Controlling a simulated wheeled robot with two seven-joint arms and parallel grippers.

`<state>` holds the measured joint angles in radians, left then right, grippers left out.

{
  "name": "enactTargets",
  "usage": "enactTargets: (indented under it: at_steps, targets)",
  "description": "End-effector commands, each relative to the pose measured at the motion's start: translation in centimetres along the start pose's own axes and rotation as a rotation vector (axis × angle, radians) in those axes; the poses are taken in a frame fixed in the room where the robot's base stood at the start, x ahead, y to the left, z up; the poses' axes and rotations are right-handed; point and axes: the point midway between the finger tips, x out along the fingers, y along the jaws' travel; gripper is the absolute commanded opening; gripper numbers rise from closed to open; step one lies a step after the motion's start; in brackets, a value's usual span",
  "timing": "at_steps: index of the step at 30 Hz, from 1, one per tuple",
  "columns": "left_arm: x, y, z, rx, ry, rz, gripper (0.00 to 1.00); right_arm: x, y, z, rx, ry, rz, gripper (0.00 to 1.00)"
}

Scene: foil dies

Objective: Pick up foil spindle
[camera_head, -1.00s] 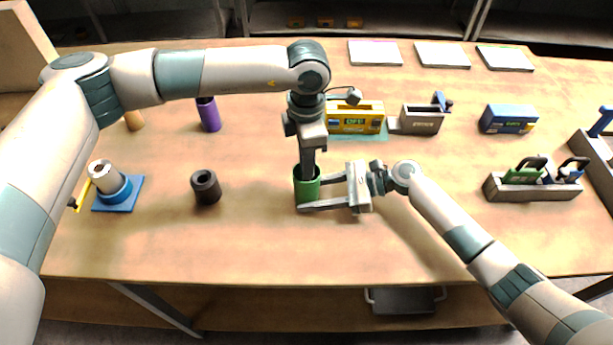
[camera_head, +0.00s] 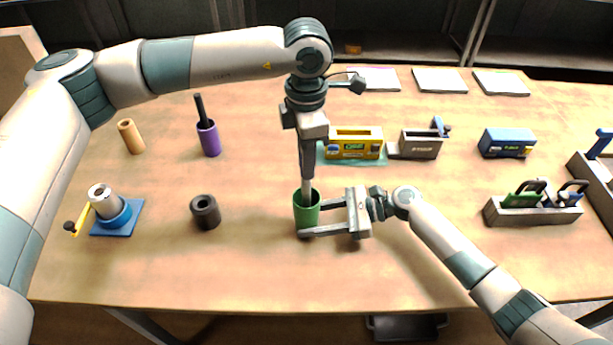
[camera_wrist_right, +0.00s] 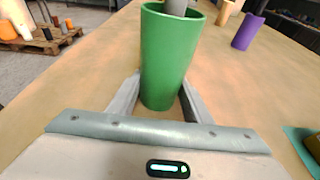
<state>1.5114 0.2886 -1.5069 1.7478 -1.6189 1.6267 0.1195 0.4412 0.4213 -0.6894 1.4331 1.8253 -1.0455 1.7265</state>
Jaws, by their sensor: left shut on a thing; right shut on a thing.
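A green hollow cylinder (camera_head: 307,212) stands upright on the table in the middle. My right gripper (camera_head: 304,220) is shut on it low down, one finger on each side; the right wrist view also shows the green cylinder (camera_wrist_right: 168,60) between the fingers. A grey rod (camera_head: 308,191) stands upright, its lower end inside the cylinder's open top; the rod (camera_wrist_right: 176,7) also shows in the right wrist view. My left gripper (camera_head: 306,170) is above and shut on the rod's upper part. I cannot tell for sure that this rod is the foil spindle.
A dark hollow cylinder (camera_head: 205,212), a blue stand (camera_head: 119,217) with a silver roll, a purple holder (camera_head: 209,140) with a dark rod and a tan cylinder (camera_head: 131,137) stand left. A yellow box (camera_head: 355,145) and grey caddy (camera_head: 515,214) stand right. The front table is clear.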

Motion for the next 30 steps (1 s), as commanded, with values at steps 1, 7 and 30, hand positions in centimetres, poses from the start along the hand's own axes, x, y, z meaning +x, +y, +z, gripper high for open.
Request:
enactTargets:
  at_steps: [1,7,30]
  targets:
    - [-1.4,0.0,0.1,0.001,-0.003,0.004,0.00,0.0,0.0,0.0,0.000,0.001,0.000,0.32]
    - [-5.7,0.1,0.1,0.000,-0.002,0.003,0.00,0.0,0.0,0.0,0.000,0.001,0.000,0.32]
    - [-9.8,0.0,0.0,0.000,0.000,0.000,0.00,0.0,0.0,0.0,0.000,0.000,0.000,0.32]
